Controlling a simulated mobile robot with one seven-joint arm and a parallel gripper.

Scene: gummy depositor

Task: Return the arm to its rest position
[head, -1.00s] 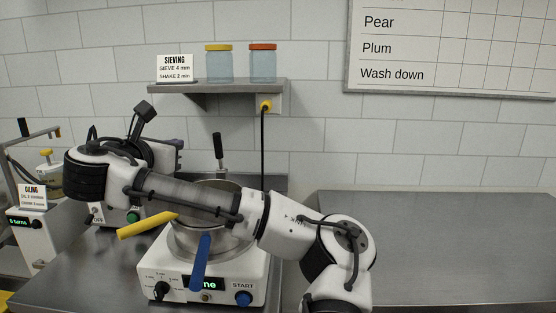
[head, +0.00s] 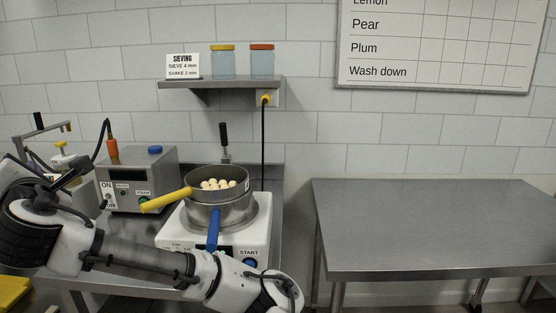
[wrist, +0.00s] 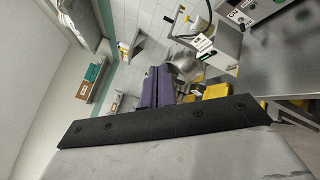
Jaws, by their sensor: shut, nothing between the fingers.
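My arm (head: 140,258) lies low across the front left of the head view, bent and angled from the lower middle to the left edge. In the wrist view my gripper (wrist: 158,88) shows its purple fingers close together, with nothing between them. It is clear of the pots in the head view, where its fingertips are hard to make out behind the wrist.
A pot of pale balls with a yellow handle (head: 168,199) sits on a blue-handled pot (head: 212,232) on the white heater (head: 262,236). A grey control box (head: 140,180) stands left of it. The right table (head: 430,225) is bare.

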